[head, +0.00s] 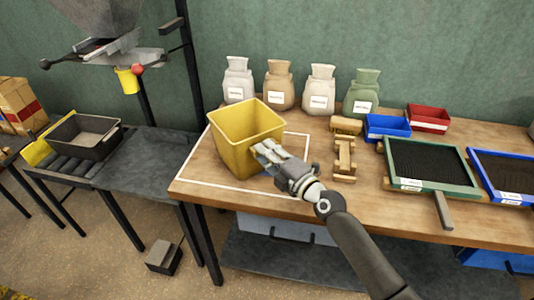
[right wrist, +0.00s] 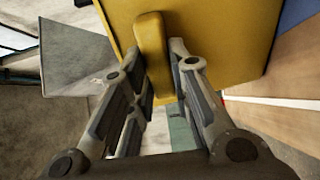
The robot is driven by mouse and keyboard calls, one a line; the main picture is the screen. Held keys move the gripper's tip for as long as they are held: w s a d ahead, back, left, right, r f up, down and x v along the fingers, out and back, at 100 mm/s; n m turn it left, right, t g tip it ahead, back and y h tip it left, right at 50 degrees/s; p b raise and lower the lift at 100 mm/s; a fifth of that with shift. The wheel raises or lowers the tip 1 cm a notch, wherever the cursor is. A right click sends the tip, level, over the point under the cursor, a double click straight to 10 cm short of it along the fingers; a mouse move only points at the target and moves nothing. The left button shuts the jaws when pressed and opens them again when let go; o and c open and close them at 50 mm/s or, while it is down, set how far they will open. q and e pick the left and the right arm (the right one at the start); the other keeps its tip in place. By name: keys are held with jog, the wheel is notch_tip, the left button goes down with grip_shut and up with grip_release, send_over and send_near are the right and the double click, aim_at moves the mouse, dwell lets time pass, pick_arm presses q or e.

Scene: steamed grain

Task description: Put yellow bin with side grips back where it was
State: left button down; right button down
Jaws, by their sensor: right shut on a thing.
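The yellow bin (head: 232,150) is upright and empty inside, at the left end of the wooden table, over a white-outlined rectangle (head: 300,152). A small blue patch shows by its lower right side. I cannot tell whether its base touches the table. My right gripper (head: 264,153) is at the bin's right side. In the right wrist view, its two fingers close around the raised side grip (right wrist: 152,62) of the bin, whose yellow wall (right wrist: 225,40) fills the upper middle. My left gripper is not in view.
Several labelled sacks (head: 319,90) stand along the back. A wooden stand (head: 344,158), blue bin (head: 386,127), red bin (head: 428,118) and green-framed sieve (head: 430,167) lie to the right.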

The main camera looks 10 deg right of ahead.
jog(key=shift+f, duration=0.1)
jog(key=c, duration=1.3)
grip_release()
jog(key=b+v, duration=0.1)
jog(key=v, duration=1.1)
jog(key=shift+s+a+r, duration=0.1)
jog(key=shift+r, duration=0.1)
